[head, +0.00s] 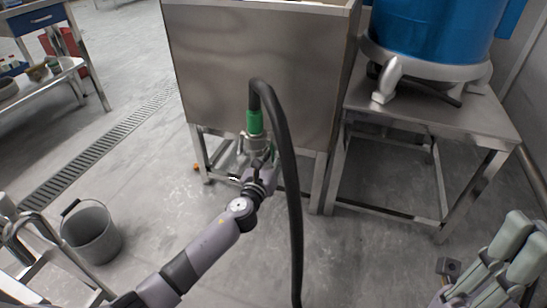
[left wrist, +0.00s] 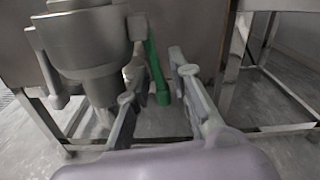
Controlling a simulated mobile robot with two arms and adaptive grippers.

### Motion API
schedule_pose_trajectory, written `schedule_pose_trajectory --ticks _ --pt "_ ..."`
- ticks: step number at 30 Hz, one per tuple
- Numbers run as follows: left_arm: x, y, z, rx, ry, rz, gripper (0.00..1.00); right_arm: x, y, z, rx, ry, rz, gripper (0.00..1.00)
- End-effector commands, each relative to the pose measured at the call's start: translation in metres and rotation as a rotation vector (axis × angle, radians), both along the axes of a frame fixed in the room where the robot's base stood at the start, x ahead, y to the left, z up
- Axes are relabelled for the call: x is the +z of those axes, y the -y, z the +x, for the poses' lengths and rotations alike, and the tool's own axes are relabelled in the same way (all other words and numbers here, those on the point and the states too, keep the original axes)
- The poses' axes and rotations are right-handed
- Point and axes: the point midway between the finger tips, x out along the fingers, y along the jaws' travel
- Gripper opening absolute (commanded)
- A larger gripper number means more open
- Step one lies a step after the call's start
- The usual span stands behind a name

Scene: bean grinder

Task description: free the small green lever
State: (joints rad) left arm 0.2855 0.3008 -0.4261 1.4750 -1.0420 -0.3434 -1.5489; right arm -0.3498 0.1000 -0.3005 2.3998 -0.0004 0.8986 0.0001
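The small green lever (left wrist: 157,72) hangs roughly upright beside a grey metal valve body (left wrist: 85,45) in the left wrist view. My left gripper (left wrist: 154,62) is open, with one finger on each side of the lever. A gap shows on the right side; contact on the left is unclear. In the head view my left gripper (head: 257,165) is at the valve under the steel tank, partly hidden by my own wrist. A green part (head: 255,122) shows above it, where a black hose (head: 285,150) arches up. My right gripper (head: 510,258) is at the lower right, away from the valve.
The steel tank (head: 255,55) stands on legs behind the valve. The black hose hangs close to the right of my left wrist. A steel stand (head: 440,110) with a blue drum (head: 430,25) is at right. A grey bucket (head: 90,235) is at left. Open floor lies between.

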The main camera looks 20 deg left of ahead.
Motion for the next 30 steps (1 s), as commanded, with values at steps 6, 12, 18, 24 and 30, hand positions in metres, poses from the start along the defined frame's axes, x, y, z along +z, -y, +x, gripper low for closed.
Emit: schedule_pose_trajectory --ticks 6,12,18,24,30 --pt "0.0005 0.0003 0.0035 -0.001 0.000 0.000 0.20 0.0000 0.0000 0.0001 0.000 0.002 0.000 0.00" --pt "0.0006 0.0002 0.0032 -0.001 0.000 0.000 0.14 0.0012 0.0000 0.0000 0.000 0.007 0.000 0.00" --pt "0.0005 0.0000 0.0031 0.000 0.000 0.000 0.01 0.0015 0.0000 -0.0001 0.000 0.009 -0.001 0.00" --pt "0.0005 0.0000 0.0030 0.000 0.000 0.000 0.00 0.0015 0.0002 -0.0002 -0.001 0.008 0.000 0.00" --pt "0.0004 0.0000 0.0029 0.000 0.000 0.000 0.00 0.0011 0.0002 -0.0001 -0.001 0.006 0.000 0.00"
